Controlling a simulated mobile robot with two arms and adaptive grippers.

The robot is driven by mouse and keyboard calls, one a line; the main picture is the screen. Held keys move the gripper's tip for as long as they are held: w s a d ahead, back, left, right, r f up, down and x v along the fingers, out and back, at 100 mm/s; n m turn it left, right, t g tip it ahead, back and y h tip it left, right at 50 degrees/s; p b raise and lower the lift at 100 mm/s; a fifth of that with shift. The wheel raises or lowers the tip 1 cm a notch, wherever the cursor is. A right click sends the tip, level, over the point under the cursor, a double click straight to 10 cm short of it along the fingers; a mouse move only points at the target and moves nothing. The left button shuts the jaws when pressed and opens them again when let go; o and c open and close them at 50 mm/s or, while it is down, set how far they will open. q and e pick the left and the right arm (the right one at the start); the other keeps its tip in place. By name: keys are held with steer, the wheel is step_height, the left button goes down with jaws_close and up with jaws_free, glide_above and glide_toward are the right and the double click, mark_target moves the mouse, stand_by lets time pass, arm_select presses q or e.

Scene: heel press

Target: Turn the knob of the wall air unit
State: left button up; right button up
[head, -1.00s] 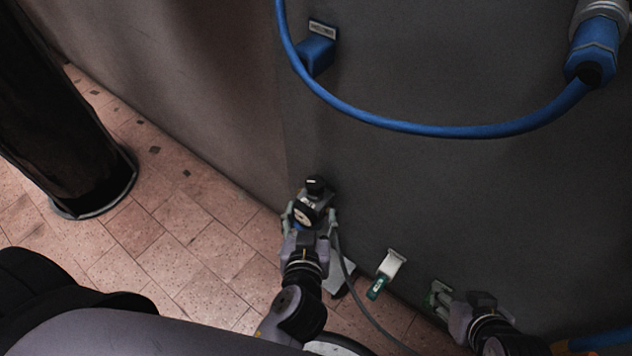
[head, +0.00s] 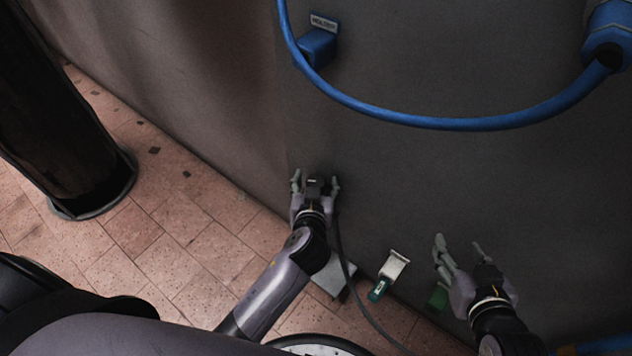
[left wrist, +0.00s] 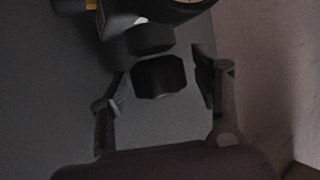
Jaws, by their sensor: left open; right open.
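The wall air unit shows in the left wrist view, with part of its round gauge (left wrist: 178,8) at the top edge. Its black knob (left wrist: 159,77) is below, close in front of my left gripper. My left gripper (head: 316,181) is open, with a finger on each side of the knob. A gap shows between the knob and the right-hand finger; whether the left-hand finger touches it I cannot tell. In the head view my left gripper hides most of the unit. My right gripper (head: 459,243) is open and empty by the wall at the lower right.
A dark hose (head: 345,250) hangs below the unit. A white bracket with a green end (head: 391,268) and a green fitting (head: 439,297) are low on the wall. A blue hose (head: 440,123) loops above. A dark column (head: 60,120) stands at the left on tiled floor.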

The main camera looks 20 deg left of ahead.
arm_select(q)
steer(key=shift+c, duration=0.3)
steer(key=c, duration=1.1)
